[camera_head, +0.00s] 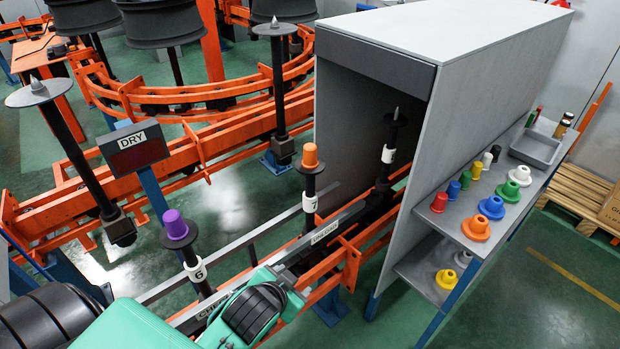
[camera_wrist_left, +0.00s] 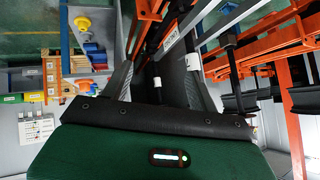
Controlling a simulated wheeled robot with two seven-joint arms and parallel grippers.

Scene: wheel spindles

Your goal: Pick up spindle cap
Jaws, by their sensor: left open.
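On the line, one spindle carries a purple cap (camera_head: 175,224) and another an orange cap (camera_head: 310,158). My left arm's teal shell comes in at the bottom left, away from the shelf.
The grey booth (camera_head: 499,60) stands between the line and the shelf. A grey tray (camera_head: 535,149) sits at the shelf's far end. A yellow cap (camera_head: 446,279) lies on the lower shelf. Orange rails (camera_head: 355,262) cross the middle.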

